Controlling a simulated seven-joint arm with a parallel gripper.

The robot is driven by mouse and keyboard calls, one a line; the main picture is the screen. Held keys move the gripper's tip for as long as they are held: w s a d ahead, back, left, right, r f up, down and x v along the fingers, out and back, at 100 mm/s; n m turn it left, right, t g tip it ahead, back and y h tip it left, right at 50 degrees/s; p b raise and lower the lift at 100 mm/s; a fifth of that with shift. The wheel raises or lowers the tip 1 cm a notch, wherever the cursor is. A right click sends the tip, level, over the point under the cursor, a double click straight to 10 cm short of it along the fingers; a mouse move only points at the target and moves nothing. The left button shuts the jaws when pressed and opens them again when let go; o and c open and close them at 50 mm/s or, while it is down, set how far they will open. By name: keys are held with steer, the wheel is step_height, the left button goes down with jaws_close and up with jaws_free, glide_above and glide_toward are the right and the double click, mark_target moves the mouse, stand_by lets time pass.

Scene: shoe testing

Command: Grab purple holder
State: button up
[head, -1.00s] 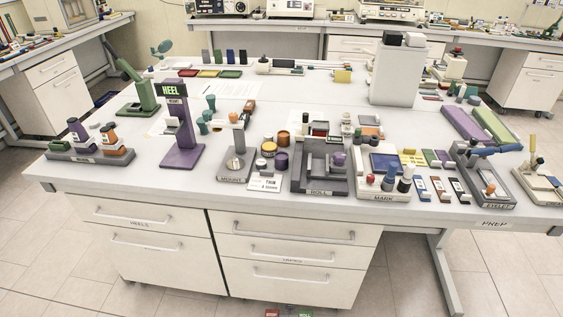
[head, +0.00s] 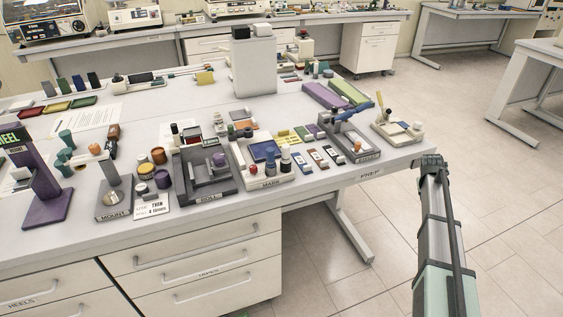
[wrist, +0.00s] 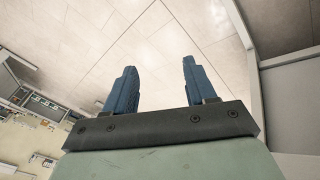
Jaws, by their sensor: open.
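The purple stand (head: 45,198) with the green HEEL sign (head: 12,141) is at the left edge of the head view, partly cut off, on the near side of the table. A flat purple block (head: 325,96) lies beside a green one at the table's right rear. I cannot tell which purple thing is the holder. My gripper (wrist: 158,78) is open in the wrist view, its two blue fingers apart with only floor tiles beyond them. No purple thing shows in the wrist view. My arm rises at the right of the head view, off the table's right end.
The table (head: 130,85) also bears a grey MOUNT stand (head: 114,200), a dark ROLL fixture (head: 205,180), a MARK tray (head: 268,172) and a blue-handled device (head: 350,130). A tall grey box (head: 254,66) stands at the back. Open floor (head: 450,130) lies to the right.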

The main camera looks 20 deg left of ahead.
steer(key=w+a+r+t, duration=0.1)
steer(key=w+r, duration=0.4)
steer(key=r, duration=0.4)
steer(key=w+a+r+t, duration=0.1)
steer(key=w+r, duration=0.3)
steer(key=r, duration=0.5)
steer(key=s+a+r+n, duration=0.2)
steer(key=a+r, duration=0.3)
steer(key=a, duration=0.5)
steer(key=s+a+r+n, duration=0.2)
steer(key=a+r, duration=0.2)
steer(key=a, duration=0.6)
steer(key=s+a+r+n, duration=0.15)
steer(key=a+r, duration=0.35)
steer(key=a, duration=0.6)
steer(key=s+a+f+n+g+y, duration=0.1)
steer(key=s+a, duration=0.5)
steer(key=a, duration=0.3)
steer(key=s+a+n+g+y, duration=0.1)
steer(key=s+a+n, duration=0.1)
steer(key=s+a, duration=0.55)
steer(key=s+a+f+n+g+y, duration=0.1)
steer(key=s+a, duration=0.3)
steer(key=a, duration=0.6)
steer(key=n+g, duration=0.3)
steer(key=n, duration=0.3)
glide_above(161, 175)
step_height(161, 175, down, 13)
steer(key=shift+f, duration=0.1)
